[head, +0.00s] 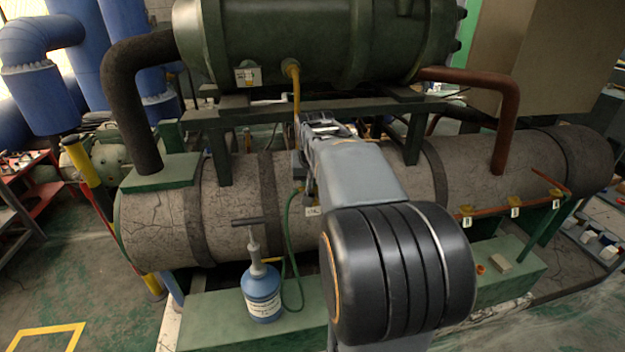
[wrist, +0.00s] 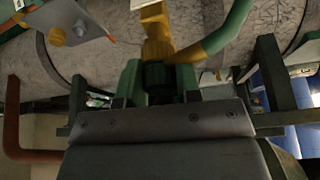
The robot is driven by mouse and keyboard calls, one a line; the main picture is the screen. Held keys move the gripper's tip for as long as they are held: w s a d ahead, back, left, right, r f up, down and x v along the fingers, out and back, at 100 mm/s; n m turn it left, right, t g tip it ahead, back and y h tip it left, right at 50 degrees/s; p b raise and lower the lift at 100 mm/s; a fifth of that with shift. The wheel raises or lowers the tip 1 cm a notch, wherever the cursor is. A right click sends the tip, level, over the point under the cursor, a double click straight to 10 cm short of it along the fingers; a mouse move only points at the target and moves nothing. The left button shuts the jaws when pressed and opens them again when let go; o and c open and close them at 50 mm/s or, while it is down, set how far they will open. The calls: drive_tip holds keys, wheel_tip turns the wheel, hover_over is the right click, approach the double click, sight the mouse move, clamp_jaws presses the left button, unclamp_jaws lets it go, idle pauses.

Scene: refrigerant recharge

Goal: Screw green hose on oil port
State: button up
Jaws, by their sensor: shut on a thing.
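The green hose (head: 287,235) rises from the blue oil pump bottle (head: 262,292) to the side of the large cylinder, just beside my gripper (head: 303,170). In the wrist view the hose (wrist: 236,28) bends to a yellow-brass end piece (wrist: 190,52) at a brass fitting (wrist: 155,35), which I take to be the oil port. My gripper (wrist: 160,80) also shows there, its green fingers shut around a dark piece directly below the brass. Whether the hose end is threaded onto the port cannot be told. My arm hides much of this spot in the head view.
The cracked grey cylinder (head: 240,190) lies across the scene under a dark green vessel (head: 320,45). A yellow pipe (head: 296,90) comes down near my gripper. Tagged brass valves (head: 515,202) sit at the right. The bottle stands on a green base (head: 215,315).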

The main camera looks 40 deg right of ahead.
drive_tip(key=shift+f, duration=0.15)
drive_tip(key=m+g, duration=0.1)
drive_tip(key=m, duration=0.2)
drive_tip(key=shift+h, duration=0.4)
drive_tip(key=o, duration=1)
drive_tip(key=p+v, duration=0.1)
drive_tip(key=v, duration=1.3)
